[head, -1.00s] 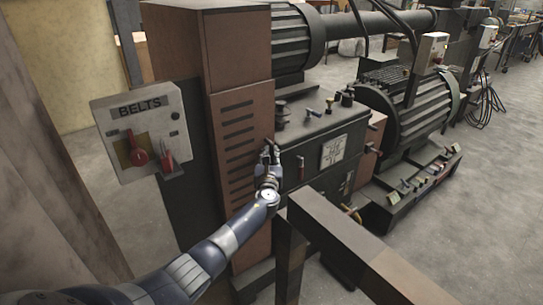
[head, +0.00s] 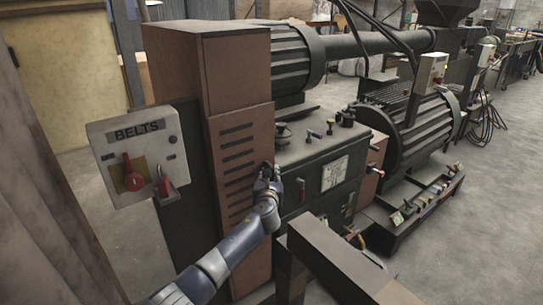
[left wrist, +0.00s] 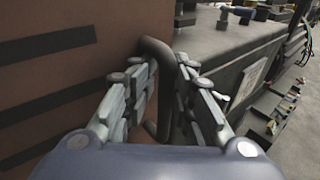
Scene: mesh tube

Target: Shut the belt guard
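The belt guard (head: 238,222) is a rust-brown panel with dark slots, at the middle of the head view. It fills the left of the left wrist view (left wrist: 50,75). Its dark bent handle (left wrist: 165,105) stands at the panel's right edge. My left gripper (head: 268,178) is at this handle, and its fingers (left wrist: 168,75) lie on both sides of the bar, closed in close around it. Finger contact is partly hidden. My right gripper is not in view.
A grey BELTS switch box (head: 138,155) with red levers is at the left. A dark beam (head: 345,260) stands in front at lower right. The machine body (head: 320,165) with small knobs is right of the guard. Bare floor (head: 500,190) lies at far right.

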